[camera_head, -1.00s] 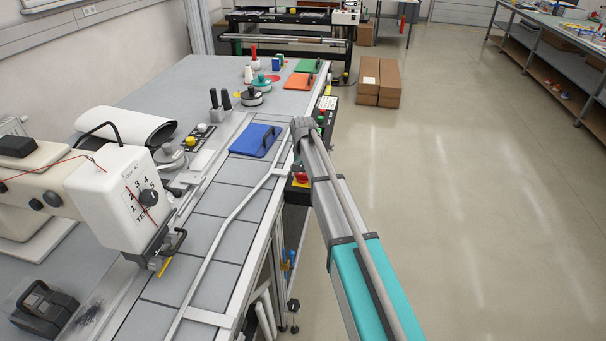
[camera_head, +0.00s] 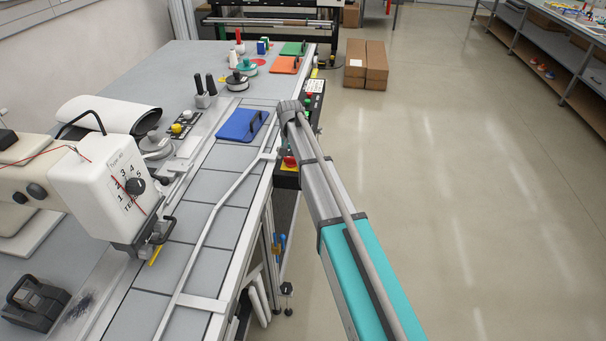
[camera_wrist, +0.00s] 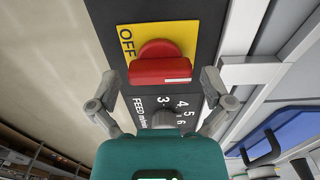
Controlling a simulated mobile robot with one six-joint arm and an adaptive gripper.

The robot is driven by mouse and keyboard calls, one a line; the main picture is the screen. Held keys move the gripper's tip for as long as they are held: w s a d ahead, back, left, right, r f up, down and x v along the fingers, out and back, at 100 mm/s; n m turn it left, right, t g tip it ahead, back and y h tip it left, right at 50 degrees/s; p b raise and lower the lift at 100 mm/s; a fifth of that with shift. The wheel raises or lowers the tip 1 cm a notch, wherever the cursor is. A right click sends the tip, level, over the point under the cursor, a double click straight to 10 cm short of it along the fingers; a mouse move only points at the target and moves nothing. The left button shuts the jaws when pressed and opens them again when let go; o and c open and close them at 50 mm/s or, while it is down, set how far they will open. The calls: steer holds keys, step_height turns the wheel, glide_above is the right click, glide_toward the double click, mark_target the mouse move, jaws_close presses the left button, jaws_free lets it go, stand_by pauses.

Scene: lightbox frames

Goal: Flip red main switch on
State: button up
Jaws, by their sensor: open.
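The red main switch (camera_wrist: 160,63) is a rotary knob on a yellow plate (camera_wrist: 184,37). The word OFF shows on the plate. In the head view the switch (camera_head: 290,162) sits on the side of the table, partly behind my arm. My gripper (camera_wrist: 152,77) is open in the wrist view, with one finger on each side below the red switch. No contact with the switch shows. In the head view my arm's end hides the fingers.
A FEED dial (camera_wrist: 163,117) with numbers lies just below the switch on the black panel (camera_head: 313,98). A blue plate with a handle (camera_head: 240,125) lies on the table near the arm. A sewing machine (camera_head: 105,185) stands at left. The floor at right is clear.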

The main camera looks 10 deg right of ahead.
mark_target(291, 157)
steer(key=shift+n, duration=0.5)
steer(key=n, duration=0.3)
steer(key=shift+n, duration=0.3)
steer(key=n, duration=0.8)
steer(key=shift+n, duration=0.4)
steer(key=n, duration=0.4)
steer(key=shift+n, duration=0.4)
step_height(291, 157, up, 14)
steer(key=p, duration=1.4)
steer(key=s+d+f+m+b, duration=0.3)
steer(key=s+f+m+b, duration=0.1)
steer(key=s, duration=0.5)
steer(key=s+d+f+m+b, duration=0.3)
steer(key=s+f+m+b, duration=0.2)
steer(key=s, duration=0.5)
steer(key=s+d+f+m+b, duration=0.2)
steer(key=s+f+m+b, duration=0.2)
steer(key=s+f+b, duration=0.3)
steer(key=shift+s+d+m, duration=0.3)
steer(key=shift+s+d, duration=0.1)
steer(key=shift+s, duration=1.35)
